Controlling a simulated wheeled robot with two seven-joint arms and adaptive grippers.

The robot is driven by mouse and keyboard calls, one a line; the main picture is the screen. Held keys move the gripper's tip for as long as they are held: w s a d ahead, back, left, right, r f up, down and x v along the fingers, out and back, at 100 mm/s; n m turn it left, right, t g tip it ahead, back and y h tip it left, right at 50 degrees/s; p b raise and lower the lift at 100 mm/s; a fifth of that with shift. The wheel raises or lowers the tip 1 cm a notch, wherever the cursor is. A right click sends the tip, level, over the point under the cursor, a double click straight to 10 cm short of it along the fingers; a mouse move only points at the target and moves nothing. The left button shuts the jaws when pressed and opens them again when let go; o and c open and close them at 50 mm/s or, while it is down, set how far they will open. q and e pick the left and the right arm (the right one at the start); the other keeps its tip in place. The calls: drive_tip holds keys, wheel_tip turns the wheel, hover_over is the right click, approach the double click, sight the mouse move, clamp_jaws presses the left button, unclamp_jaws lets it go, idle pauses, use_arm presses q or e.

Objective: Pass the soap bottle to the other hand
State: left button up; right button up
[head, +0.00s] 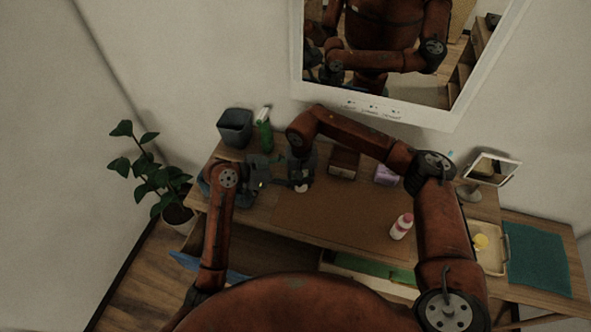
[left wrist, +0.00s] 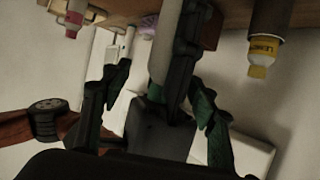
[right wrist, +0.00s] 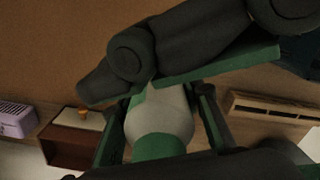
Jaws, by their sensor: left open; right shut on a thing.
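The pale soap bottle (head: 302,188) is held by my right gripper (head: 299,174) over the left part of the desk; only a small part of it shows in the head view. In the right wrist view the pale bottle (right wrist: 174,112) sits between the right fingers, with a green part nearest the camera. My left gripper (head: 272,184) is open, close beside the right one. In the left wrist view its spread fingers (left wrist: 162,95) stand on either side of the pale bottle (left wrist: 168,45). Whether they touch it is unclear.
A dark bin (head: 235,127) and a green bottle (head: 265,135) stand at the back left. A brown box (head: 344,162) and a purple basket (head: 386,175) are at the back. A pink-and-white bottle (head: 401,227) stands right of centre. The brown mat (head: 335,217) is mostly clear.

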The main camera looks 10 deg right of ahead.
use_arm(q)
drive_tip(key=shift+c, duration=0.3)
drive_tip(key=shift+s, duration=0.1)
drive_tip(key=c, duration=1.3)
use_arm(e)
drive_tip(key=shift+w, duration=0.1)
use_arm(q)
drive_tip(key=shift+s+d, duration=0.1)
drive_tip(key=shift+d, duration=0.05)
use_arm(e)
drive_tip(key=o, duration=1.4)
drive_tip(key=shift+r, duration=0.1)
drive_tip(key=shift+a, duration=0.1)
